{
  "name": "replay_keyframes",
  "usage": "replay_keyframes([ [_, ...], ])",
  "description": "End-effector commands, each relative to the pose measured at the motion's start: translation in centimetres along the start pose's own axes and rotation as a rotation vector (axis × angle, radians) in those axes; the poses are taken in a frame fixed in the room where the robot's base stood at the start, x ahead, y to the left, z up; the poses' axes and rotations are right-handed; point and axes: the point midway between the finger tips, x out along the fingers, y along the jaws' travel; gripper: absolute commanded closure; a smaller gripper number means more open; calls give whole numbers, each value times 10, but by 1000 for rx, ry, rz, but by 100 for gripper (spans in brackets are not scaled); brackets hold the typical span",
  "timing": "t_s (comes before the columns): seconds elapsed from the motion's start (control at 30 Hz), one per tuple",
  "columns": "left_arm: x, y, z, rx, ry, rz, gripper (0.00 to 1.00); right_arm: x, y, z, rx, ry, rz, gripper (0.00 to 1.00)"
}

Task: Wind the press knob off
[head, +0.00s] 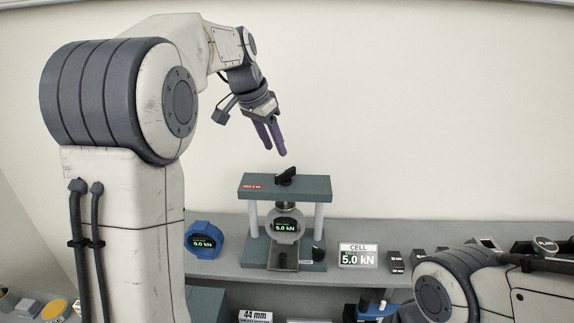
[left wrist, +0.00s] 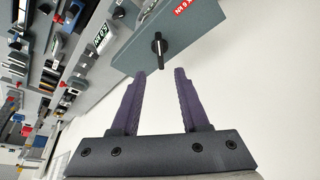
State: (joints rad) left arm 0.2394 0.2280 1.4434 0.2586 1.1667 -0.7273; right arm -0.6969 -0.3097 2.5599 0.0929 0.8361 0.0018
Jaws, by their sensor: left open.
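The press (head: 313,186) is a grey-green frame with two pale columns, standing on the shelf. Its black knob (head: 286,175) sits on the top beam; it also shows in the left wrist view (left wrist: 159,47), ahead of the fingers and between their lines. A round grey cell (head: 285,240) inside the frame has a display reading 5.0 kN. My left gripper (head: 275,152), with purple fingers, is open and empty just above the knob, apart from it; its fingers (left wrist: 160,74) show spread in the wrist view. My right gripper is not visible.
A blue round gauge (head: 204,240) stands left of the press. A CELL sign (head: 358,255) reading 5.0 kN and small dark blocks (head: 396,261) stand to its right. A 44 mm label (head: 256,316) is below the shelf (head: 230,271). The wall behind is bare.

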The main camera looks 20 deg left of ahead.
Motion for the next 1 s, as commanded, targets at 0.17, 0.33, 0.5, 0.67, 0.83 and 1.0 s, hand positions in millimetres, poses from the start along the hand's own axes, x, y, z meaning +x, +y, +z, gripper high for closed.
replay_keyframes([
  [0.17, 31, 0, 0, -2, -5, 4, 55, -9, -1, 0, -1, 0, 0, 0],
  [0.33, 62, 1, 0, 0, -4, 3, 55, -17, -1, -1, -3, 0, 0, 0],
  [0.5, 84, 1, 0, 0, -2, 1, 55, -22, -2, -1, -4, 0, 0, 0],
  [0.67, 93, 1, 0, 0, 0, 0, 55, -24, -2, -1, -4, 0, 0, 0],
  [0.83, 94, 1, 0, 0, 0, 0, 55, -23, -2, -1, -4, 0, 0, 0],
  [1.0, 94, 0, 0, 0, 0, 0, 89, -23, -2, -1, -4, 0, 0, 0],
])
